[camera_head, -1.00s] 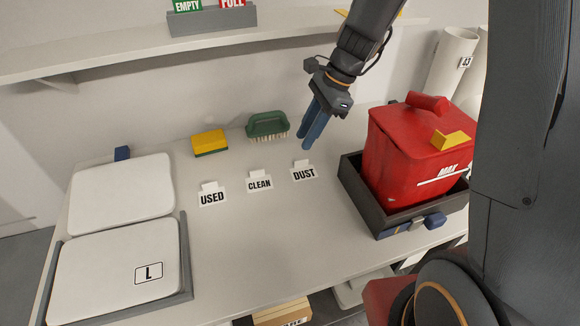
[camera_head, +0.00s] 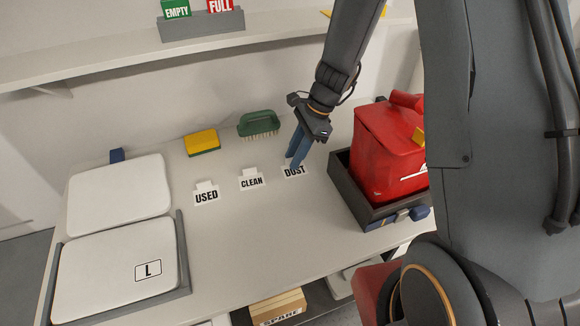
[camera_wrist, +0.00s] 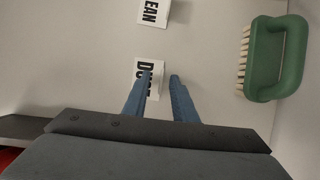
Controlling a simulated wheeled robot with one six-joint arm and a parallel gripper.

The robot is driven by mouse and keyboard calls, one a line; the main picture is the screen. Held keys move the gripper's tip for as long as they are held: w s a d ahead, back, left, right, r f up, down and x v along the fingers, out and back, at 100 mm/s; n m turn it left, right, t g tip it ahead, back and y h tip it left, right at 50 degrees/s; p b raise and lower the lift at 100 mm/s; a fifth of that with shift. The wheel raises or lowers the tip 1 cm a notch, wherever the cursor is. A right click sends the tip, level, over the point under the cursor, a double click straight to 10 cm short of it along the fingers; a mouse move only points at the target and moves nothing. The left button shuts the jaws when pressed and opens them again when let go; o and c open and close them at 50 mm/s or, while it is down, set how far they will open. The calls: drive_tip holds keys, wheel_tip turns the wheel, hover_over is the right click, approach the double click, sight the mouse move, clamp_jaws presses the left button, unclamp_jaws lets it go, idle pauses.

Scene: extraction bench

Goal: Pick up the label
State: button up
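Three white labels lie on the bench: USED (camera_head: 206,195), CLEAN (camera_head: 252,181) and DUST (camera_head: 293,172). My gripper (camera_head: 293,163) is over the DUST label, with its blue fingers pointing down and partly covering it in the head view. The CLEAN label (camera_wrist: 152,12) shows at the top. I cannot tell whether a finger touches the DUST label.
A green brush (camera_head: 259,124) and a yellow-green sponge (camera_head: 201,142) are behind the labels. A red container (camera_head: 385,150) stands in a dark tray (camera_head: 362,212) on the right. White pads (camera_head: 118,200) lie on the left. The bench front (camera_head: 250,245) is clear.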

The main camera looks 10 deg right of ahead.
clamp_jaws()
idle(0.4)
